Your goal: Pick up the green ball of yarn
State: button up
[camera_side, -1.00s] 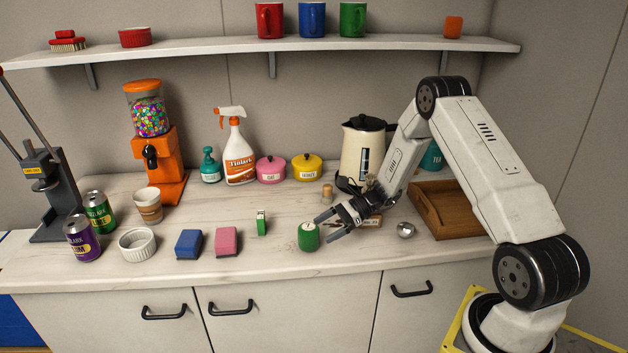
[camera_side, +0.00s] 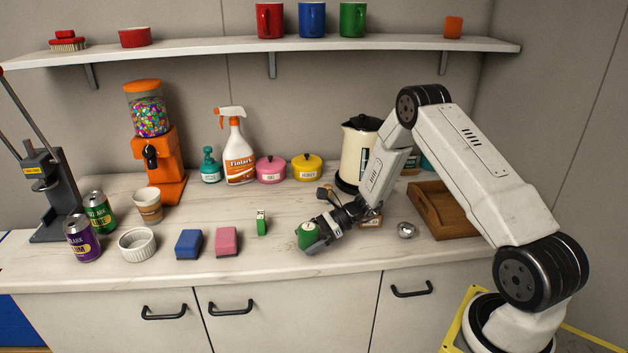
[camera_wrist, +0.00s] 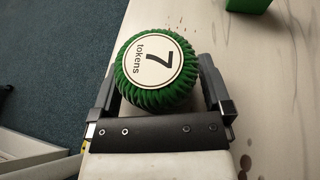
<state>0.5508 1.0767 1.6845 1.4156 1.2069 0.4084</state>
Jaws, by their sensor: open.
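The green ball of yarn (camera_side: 306,236) stands near the counter's front edge, right of the pink sponge. In the wrist view the ball (camera_wrist: 142,90) shows ribbed green sides and a white round label reading "7 tokens". My gripper (camera_side: 312,234) is open around it, with one finger on each side. In the wrist view the fingers of my gripper (camera_wrist: 160,88) flank the ball. A narrow gap shows on the right, and I cannot tell whether the left finger touches it.
A pink sponge (camera_side: 227,241), a blue sponge (camera_side: 188,243) and a small green item (camera_side: 262,222) stand to the left. A metal ball (camera_side: 406,229) and a wooden tray (camera_side: 440,214) lie to the right. The kettle (camera_side: 354,160) stands behind my arm.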

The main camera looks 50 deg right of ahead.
aim_at(312, 226)
jog(key=c, duration=1)
jog(key=shift+r, duration=0.1)
jog(key=shift+c, duration=0.2)
jog(key=shift+r, duration=1.65)
jog(key=s+a+r, duration=0.2)
jog(key=s+r, duration=0.7)
jog(key=s, duration=0.4)
jog(key=shift+s+r, duration=0.25)
jog(key=shift+s, duration=0.15)
jog(key=shift+a, duration=0.1)
